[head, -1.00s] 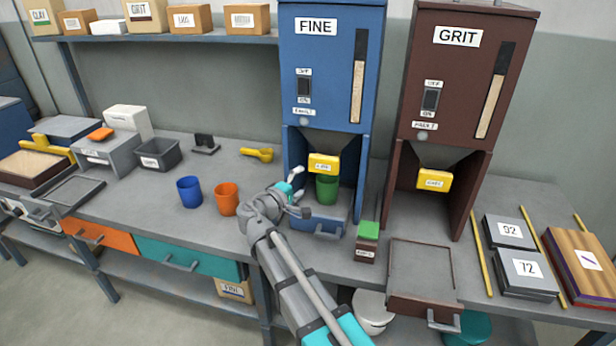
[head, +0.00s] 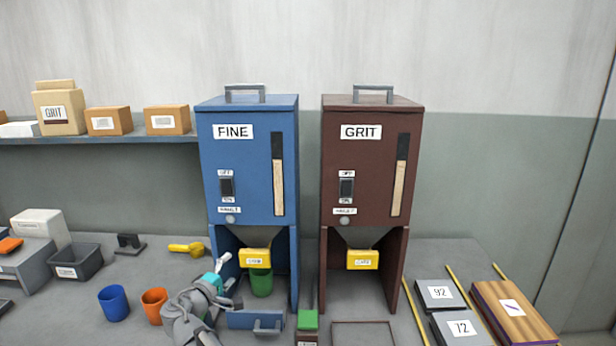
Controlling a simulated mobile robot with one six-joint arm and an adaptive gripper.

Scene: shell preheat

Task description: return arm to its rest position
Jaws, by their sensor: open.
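My gripper (head: 228,278) is open and empty in the head view. It is in front of the blue FINE dispenser (head: 246,160), at the left of its lower bay. A green cup (head: 261,283) stands in that bay under the yellow spout (head: 255,258), just right of my gripper. I cannot tell how much space lies between a fingertip and the cup. My wrist hides part of the bench.
An orange cup (head: 154,305) and a blue cup (head: 114,303) stand left of my wrist. The brown GRIT dispenser (head: 370,160) is to the right.

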